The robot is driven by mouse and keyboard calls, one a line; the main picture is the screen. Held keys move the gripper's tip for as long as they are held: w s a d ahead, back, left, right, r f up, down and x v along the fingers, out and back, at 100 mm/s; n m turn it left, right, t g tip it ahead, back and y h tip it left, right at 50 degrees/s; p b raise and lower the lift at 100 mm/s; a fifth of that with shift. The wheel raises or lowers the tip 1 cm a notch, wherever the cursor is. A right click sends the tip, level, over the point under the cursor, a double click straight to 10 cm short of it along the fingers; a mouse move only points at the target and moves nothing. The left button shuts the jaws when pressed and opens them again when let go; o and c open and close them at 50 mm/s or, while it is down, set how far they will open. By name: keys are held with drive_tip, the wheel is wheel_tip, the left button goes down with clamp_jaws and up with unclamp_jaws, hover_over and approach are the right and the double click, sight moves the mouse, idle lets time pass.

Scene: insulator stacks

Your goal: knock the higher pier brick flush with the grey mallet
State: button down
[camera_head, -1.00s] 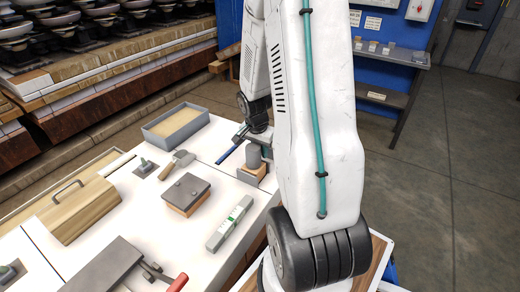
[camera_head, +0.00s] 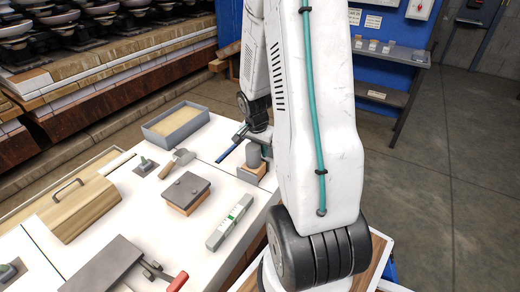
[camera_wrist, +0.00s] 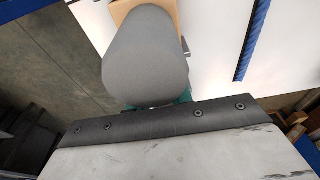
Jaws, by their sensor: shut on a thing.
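The grey mallet's rounded head (camera_wrist: 147,55) fills the upper middle of the wrist view. It also shows in the head view (camera_head: 253,156), near the table's far right corner. My gripper (camera_wrist: 158,103) is shut on the mallet; its handle is mostly hidden. A tan brick (camera_wrist: 173,10) shows behind the head in the wrist view. In the head view a small block (camera_head: 249,174) stands just below the head, partly covered. I cannot tell whether head and brick touch, or how the brick heights compare.
A blue bar (camera_head: 229,153) lies left of the mallet. The white table (camera_head: 140,196) carries a trowel (camera_head: 181,158), a dark-topped brick block (camera_head: 187,191), a level-like bar (camera_head: 229,222), a wooden box (camera_head: 78,208) and a grey tray (camera_head: 175,121). Floor lies beyond the right edge.

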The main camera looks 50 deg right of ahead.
drive_tip(key=shift+s, duration=0.1)
idle(0.4)
drive_tip(key=shift+r, duration=3.5)
wheel_tip(320, 180, up, 8)
